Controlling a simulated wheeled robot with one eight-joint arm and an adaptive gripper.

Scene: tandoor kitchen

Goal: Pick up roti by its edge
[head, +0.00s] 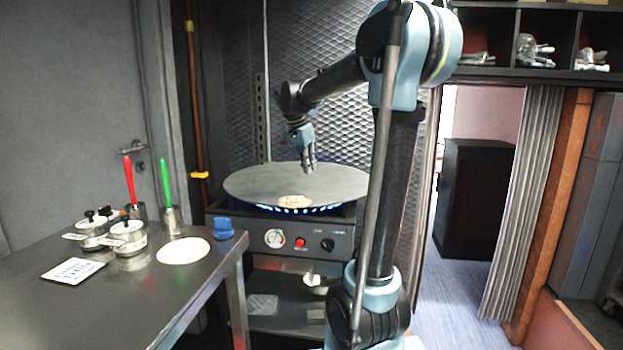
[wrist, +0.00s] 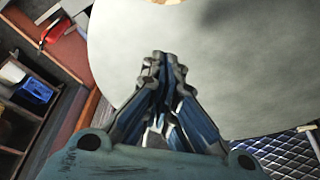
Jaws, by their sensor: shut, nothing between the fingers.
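A small browned roti (head: 294,200) lies on the near part of the large round grey griddle (head: 250,186) in the head view. Only a sliver of it shows at the top edge of the wrist view (wrist: 168,1). My gripper (head: 309,172) points down above the griddle, a little behind and to the right of the roti, apart from it. In the wrist view my gripper (wrist: 165,62) has its fingers together with nothing between them. A pale flat round (head: 184,251), like raw dough, lies on the steel table at the left.
Blue flames (head: 300,210) burn under the griddle, above a control panel (head: 285,240). The steel table (head: 130,300) holds lidded pots (head: 128,238), cups with a red and a green handle, a white card (head: 73,270) and a blue object (head: 223,229).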

